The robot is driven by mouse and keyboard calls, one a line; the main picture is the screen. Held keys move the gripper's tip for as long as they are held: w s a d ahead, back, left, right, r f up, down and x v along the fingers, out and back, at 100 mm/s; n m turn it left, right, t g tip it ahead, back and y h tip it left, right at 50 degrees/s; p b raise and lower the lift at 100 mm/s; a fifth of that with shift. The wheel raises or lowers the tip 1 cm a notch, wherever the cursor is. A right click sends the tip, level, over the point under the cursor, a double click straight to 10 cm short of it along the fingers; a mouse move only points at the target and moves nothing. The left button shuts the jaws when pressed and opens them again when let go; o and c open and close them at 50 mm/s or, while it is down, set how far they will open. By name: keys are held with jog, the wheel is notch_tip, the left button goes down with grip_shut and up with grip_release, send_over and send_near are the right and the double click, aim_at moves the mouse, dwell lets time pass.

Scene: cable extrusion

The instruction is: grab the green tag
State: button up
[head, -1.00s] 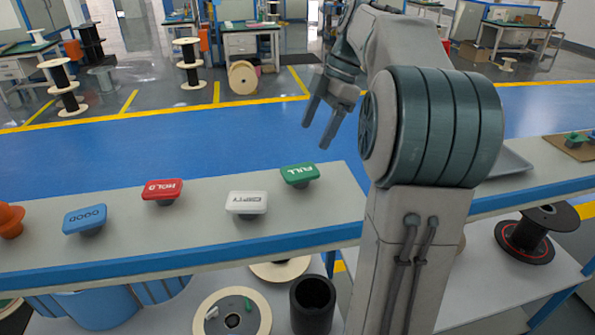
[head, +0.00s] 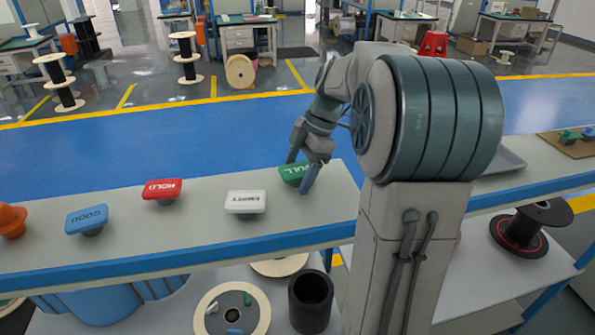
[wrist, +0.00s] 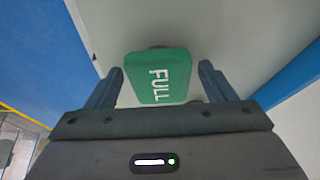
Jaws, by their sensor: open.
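The green tag (head: 291,172), marked FULL, stands on the grey bench top (head: 210,240), right of the white tag. My gripper (head: 298,178) is down at the green tag, with one finger on each side of it in the head view. In the wrist view the green tag (wrist: 157,77) lies between the two open fingertips of my gripper (wrist: 161,78), with a visible gap on each side. The fingers partly hide the tag in the head view.
The white EMPTY tag (head: 245,202) stands close on the left. The red HOLD tag (head: 162,190), blue GOOD tag (head: 87,219) and an orange piece (head: 11,221) stand further left. A grey tray (head: 497,162) lies right of my arm.

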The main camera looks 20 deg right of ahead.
jog(key=c, duration=1.1)
jog(key=shift+o, duration=0.2)
jog(key=shift+r, duration=0.15)
